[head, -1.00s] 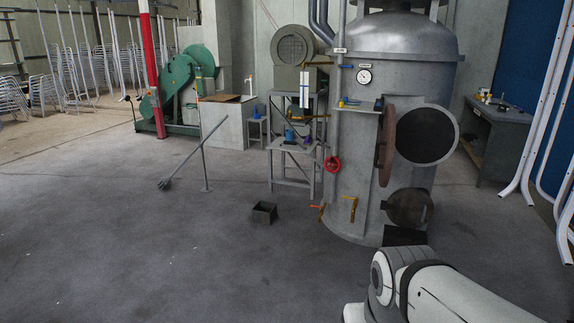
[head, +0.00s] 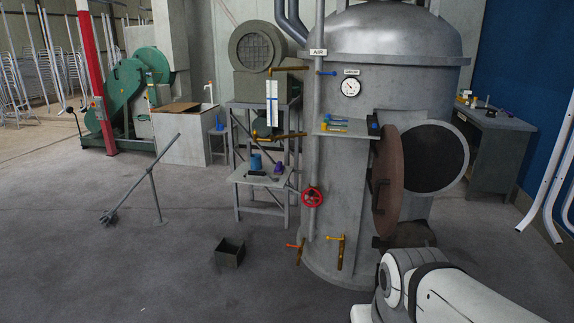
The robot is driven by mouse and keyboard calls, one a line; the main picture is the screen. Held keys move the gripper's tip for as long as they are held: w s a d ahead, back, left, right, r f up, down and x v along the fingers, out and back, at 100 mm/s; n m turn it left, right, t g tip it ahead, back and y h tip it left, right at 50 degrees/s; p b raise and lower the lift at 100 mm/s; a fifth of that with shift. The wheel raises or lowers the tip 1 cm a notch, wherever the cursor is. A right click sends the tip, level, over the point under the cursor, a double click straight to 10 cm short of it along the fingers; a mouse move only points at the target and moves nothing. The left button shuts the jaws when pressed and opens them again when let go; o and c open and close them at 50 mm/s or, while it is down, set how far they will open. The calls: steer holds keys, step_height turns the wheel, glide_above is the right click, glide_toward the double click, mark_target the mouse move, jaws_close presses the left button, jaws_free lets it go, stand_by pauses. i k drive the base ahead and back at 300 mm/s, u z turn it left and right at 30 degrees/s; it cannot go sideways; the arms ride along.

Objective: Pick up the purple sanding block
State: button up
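A small purple object (head: 279,169), which may be the sanding block, sits on the low grey shelf (head: 245,179) of a metal stand left of the big tank. It is too small to make out its exact shape. A blue cup-like item (head: 255,162) stands just left of it, and a dark flat item lies in front of the cup. Part of my white arm shows at the bottom right. My gripper is out of view, so what it holds cannot be seen.
The grey tank (head: 335,170) has its round door (head: 388,185) swung open and a red valve wheel (head: 312,197). A dark open box (head: 229,252) and a leaning metal rod (head: 143,177) stand on the floor. A cluttered desk (head: 500,123) is at right.

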mark_target(279, 170)
steer(key=u, duration=0.05)
steer(key=i, duration=1.6)
steer(key=u, duration=0.35)
steer(key=i, duration=1.95)
steer(key=u, duration=0.3)
